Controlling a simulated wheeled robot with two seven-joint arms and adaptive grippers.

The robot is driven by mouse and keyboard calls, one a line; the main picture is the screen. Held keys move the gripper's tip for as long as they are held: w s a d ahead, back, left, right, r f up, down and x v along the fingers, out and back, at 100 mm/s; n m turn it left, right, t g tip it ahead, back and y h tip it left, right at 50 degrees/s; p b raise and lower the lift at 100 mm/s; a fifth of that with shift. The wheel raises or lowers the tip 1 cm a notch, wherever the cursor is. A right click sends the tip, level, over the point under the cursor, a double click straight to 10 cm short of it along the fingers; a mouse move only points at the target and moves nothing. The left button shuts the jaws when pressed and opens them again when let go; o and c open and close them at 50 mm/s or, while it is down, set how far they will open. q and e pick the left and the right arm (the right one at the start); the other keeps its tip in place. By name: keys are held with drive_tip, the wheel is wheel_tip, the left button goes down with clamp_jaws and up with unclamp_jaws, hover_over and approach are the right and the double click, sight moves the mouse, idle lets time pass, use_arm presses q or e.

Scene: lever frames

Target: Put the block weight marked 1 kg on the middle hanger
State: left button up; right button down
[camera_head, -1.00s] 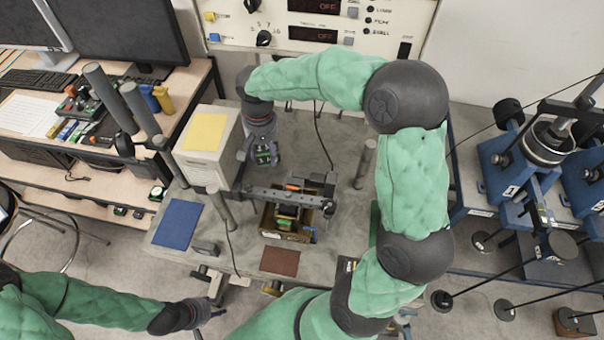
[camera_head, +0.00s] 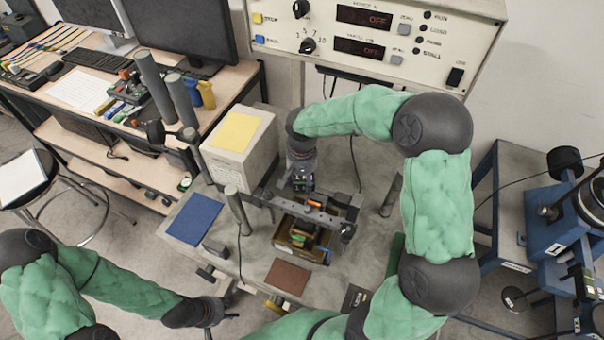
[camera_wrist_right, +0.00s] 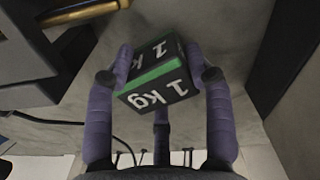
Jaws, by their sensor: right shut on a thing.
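My right gripper (camera_head: 302,182) is over the bench, just behind the dark lever beam (camera_head: 318,214). In the right wrist view its purple fingers (camera_wrist_right: 163,82) are closed around a dark block weight (camera_wrist_right: 152,90) with a green band, marked 1 kg on two faces. The block's green and dark part also shows under the gripper in the head view. It hangs clear of the bench. I cannot make out the middle hanger; the beam and gripper crowd that spot. My left gripper (camera_head: 222,311) is low at the left, away from the bench, its fingers too unclear to judge.
A brown box (camera_head: 283,242) with small coloured pieces stands below the beam. Upright posts (camera_head: 238,210) and a white box with a yellow top (camera_head: 237,132) stand at the left.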

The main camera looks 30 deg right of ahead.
drive_tip(key=shift+f, duration=0.15)
drive_tip(key=shift+f, duration=0.1)
drive_tip(key=shift+c, duration=2.3)
unclamp_jaws()
drive_tip(key=shift+f, duration=0.1)
